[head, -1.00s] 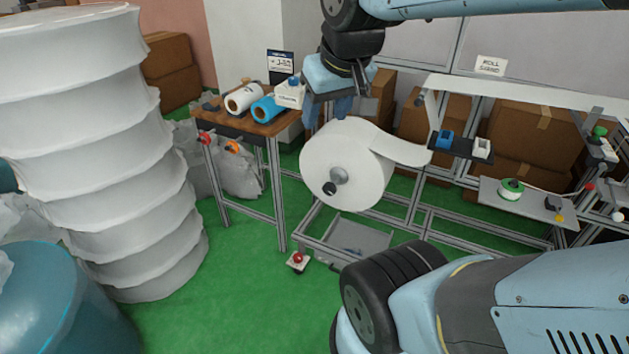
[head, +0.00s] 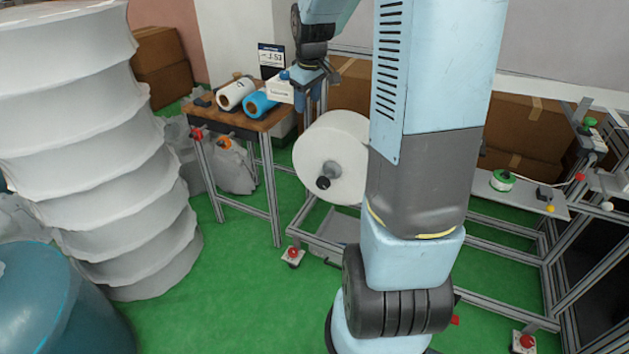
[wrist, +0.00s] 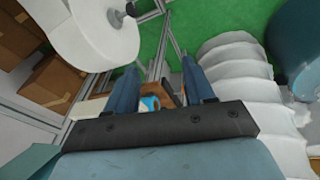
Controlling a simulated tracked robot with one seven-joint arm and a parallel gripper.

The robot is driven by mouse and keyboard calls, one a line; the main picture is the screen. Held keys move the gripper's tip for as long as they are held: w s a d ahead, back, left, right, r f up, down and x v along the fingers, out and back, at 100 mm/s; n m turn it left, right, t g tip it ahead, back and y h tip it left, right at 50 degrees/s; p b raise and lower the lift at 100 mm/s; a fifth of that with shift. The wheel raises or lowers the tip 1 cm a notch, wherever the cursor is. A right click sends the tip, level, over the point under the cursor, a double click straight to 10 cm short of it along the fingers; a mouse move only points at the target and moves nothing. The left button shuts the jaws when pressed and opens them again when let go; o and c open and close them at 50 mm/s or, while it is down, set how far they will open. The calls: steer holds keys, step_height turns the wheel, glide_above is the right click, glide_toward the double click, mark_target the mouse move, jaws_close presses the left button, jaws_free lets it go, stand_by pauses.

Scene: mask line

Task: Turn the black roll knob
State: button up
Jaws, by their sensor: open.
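The black knob (head: 323,183) sits at the hub on the front face of the large white roll (head: 345,137). In the wrist view the white roll (wrist: 98,32) is at the upper left, with the dark knob (wrist: 130,9) at the top edge. My gripper (head: 309,103) shows just above and left of the roll in the head view, apart from the knob. In the wrist view my gripper (wrist: 158,72) has its two blue fingers spread, with nothing held between them. My arm hides the roll's right side in the head view.
A tall white stack (head: 95,150) and a teal drum (head: 55,305) fill the left. Green floor (head: 230,300) is open in front.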

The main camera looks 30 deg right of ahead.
steer(key=w+d+f+n+y, duration=0.1)
steer(key=w+d+f, duration=0.4)
steer(key=f, duration=0.4)
steer(key=w+d+f+n+y, duration=0.1)
steer(key=w+d+f, duration=0.4)
steer(key=f, duration=0.3)
steer(key=y, duration=0.2)
glide_toward(324, 178)
steer(key=shift+n, duration=0.4)
steer(key=x, duration=1.2)
steer(key=shift+w+f, duration=0.15)
steer(key=shift+f, duration=0.2)
steer(key=shift+c, duration=0.5)
